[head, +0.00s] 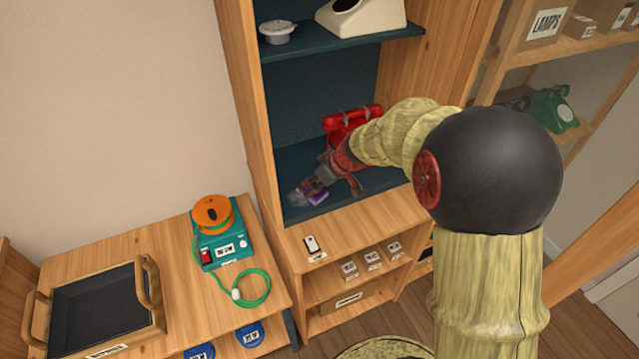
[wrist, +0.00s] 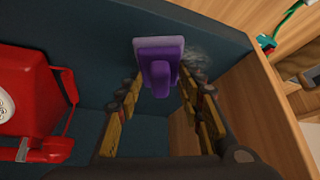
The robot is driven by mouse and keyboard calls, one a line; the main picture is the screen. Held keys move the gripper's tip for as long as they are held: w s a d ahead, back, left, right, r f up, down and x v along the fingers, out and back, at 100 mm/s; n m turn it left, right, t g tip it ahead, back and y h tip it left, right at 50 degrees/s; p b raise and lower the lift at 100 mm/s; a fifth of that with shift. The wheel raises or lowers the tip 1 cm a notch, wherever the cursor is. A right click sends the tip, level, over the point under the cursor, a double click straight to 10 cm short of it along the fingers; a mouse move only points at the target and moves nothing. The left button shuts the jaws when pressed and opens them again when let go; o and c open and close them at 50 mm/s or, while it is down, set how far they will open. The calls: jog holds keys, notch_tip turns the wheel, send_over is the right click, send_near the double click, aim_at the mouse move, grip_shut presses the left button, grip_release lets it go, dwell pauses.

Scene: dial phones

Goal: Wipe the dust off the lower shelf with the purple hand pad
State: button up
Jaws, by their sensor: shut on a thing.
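The purple hand pad (head: 314,191) is at the front left of the dark blue lower shelf (head: 297,166). In the wrist view the pad (wrist: 160,47) lies flat side away from me, with its handle between the fingers of my gripper (wrist: 160,90). My gripper (head: 323,180) is shut on that handle, reaching in from the right. A pale grey dust patch (wrist: 196,60) shows right beside the pad in the wrist view, near the shelf's side. Whether the pad touches the shelf is hard to tell, and the surface beneath it is hidden.
A red dial phone (head: 345,122) stands behind my gripper on the same shelf, and fills the left of the wrist view (wrist: 25,90). The upper shelf holds a cream phone (head: 365,18) and a grey round part (head: 278,32). The cabinet's wooden side wall (head: 247,110) bounds the left.

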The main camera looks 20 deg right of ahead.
jog(key=shift+a+b, duration=0.45)
jog(key=shift+a, duration=3.25)
jog(key=shift+w+f+b, duration=0.1)
jog(key=shift+f+b, duration=0.2)
jog(key=shift+b, duration=0.15)
jog(key=shift+d+b, duration=0.65)
jog(key=shift+d, duration=0.1)
jog(key=shift+d+r, duration=0.15)
jog(key=shift+d, duration=1.4)
jog(key=shift+d+r, duration=0.1)
jog(key=shift+d, duration=1.4)
jog(key=shift+d, duration=1.75)
jog(key=shift+a, duration=0.15)
